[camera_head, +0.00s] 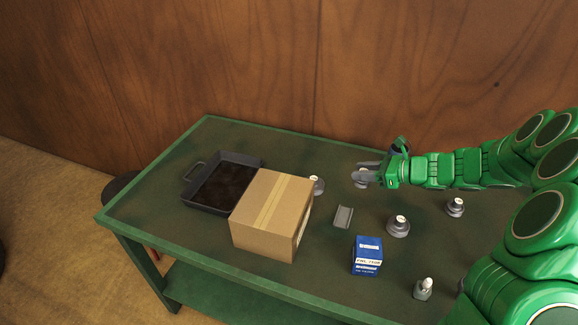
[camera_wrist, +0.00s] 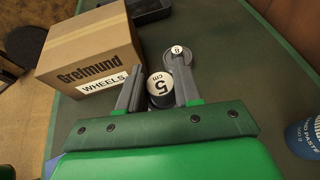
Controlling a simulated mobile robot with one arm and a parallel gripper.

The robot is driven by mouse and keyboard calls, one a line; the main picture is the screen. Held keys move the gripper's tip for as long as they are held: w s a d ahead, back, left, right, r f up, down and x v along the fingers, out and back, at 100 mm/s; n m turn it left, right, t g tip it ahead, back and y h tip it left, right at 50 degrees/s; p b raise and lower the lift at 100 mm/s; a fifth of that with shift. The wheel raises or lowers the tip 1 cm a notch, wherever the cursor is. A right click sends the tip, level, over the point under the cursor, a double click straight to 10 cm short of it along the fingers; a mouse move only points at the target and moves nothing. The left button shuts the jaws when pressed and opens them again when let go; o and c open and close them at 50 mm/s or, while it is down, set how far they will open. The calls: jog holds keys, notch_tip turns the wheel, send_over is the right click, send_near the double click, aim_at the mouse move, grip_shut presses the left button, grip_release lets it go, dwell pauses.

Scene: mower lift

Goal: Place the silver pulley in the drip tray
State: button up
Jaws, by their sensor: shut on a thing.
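My gripper (camera_head: 368,172) is shut on a silver-grey pulley (camera_head: 362,181) above the back right part of the green table. In the wrist view, my gripper (camera_wrist: 158,76) has a finger on each side of the held pulley (camera_wrist: 160,90), whose white top is marked "5 cm". The drip tray (camera_head: 189,203) is a dark, shallow rectangular pan with handles at the table's left. My gripper is well to the right of it, beyond the cardboard box. The tray's inside looks dark and holds nothing I can make out.
The cardboard box (camera_head: 270,215) stands between tray and gripper. A grey pulley (camera_head: 318,186) sits behind the box. Other grey parts (camera_head: 398,228) (camera_head: 455,208) (camera_head: 422,291), a small grey bracket (camera_head: 343,216) and a blue box (camera_head: 366,256) stand at the right. A wooden wall (camera_head: 240,70) rises behind.

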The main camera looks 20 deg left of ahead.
notch_tip(320, 180, up, 6)
jog(key=s+a+n+g+h, duration=0.1)
jog(key=s+a+n+g, duration=0.3)
jog(key=a, duration=0.8)
jog(key=s+a+n+g, duration=0.15)
jog(key=s+a, duration=0.35)
jog(key=a, duration=0.8)
jog(key=s+a+n+g+h, duration=0.1)
jog(key=s+a+n+g, duration=0.3)
jog(key=a, duration=0.8)
jog(key=shift+m+t, duration=0.45)
jog(key=shift+m, duration=0.5)
jog(key=shift+w+a+f, duration=1.35)
jog(key=shift+a+f, duration=0.35)
jog(key=shift+f, duration=0.75)
jog(key=shift+w+a+f, duration=1.4)
jog(key=shift+a+f, duration=0.3)
jog(key=shift+f, duration=0.75)
jog(key=shift+w+a+f, duration=1.35)
jog(key=shift+a+f, duration=0.35)
jog(key=shift+f, duration=0.75)
